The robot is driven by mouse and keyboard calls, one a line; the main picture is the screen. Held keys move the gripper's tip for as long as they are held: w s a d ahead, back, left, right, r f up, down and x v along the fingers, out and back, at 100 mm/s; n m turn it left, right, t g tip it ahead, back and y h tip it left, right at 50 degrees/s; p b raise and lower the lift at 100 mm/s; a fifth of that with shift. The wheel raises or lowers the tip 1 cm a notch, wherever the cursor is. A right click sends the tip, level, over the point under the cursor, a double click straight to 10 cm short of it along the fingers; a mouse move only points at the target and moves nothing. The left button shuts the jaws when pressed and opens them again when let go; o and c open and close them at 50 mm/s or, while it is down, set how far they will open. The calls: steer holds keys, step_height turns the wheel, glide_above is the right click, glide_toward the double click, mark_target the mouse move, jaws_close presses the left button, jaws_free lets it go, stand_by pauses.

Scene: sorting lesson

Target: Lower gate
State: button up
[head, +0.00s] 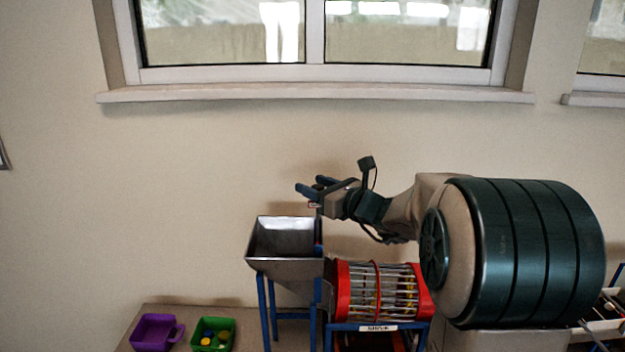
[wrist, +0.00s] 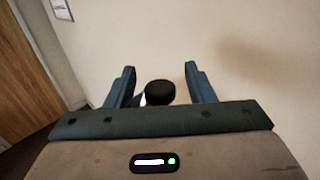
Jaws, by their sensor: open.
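My gripper (head: 308,188) is open above the right rim of the grey metal hopper (head: 284,265), its blue fingers pointing left. In the wrist view, a round black knob (wrist: 160,92) shows between the spread fingers of my gripper (wrist: 160,72), nearer the left one, with a gap to the right one. A small red-and-white piece (head: 314,205) shows just under the fingers in the head view, above the hopper's right edge. I cannot tell whether the knob belongs to the gate. The gate plate itself is not clearly visible.
A red-ended barred drum (head: 380,291) stands on a blue frame right of the hopper, below my arm. A purple bin (head: 157,331) and a green bin (head: 212,334) with small coloured pieces sit lower left. The wall with a window is behind; space left of my gripper is clear.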

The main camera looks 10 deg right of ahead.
mark_target(318, 230)
steer(key=shift+w+a, duration=0.35)
steer(key=shift+w, duration=0.15)
jaws_close()
step_height(318, 230, down, 8)
steer(key=b, duration=0.7)
steer(key=shift+b, duration=0.4)
jaws_free()
steer(key=shift+r, duration=0.1)
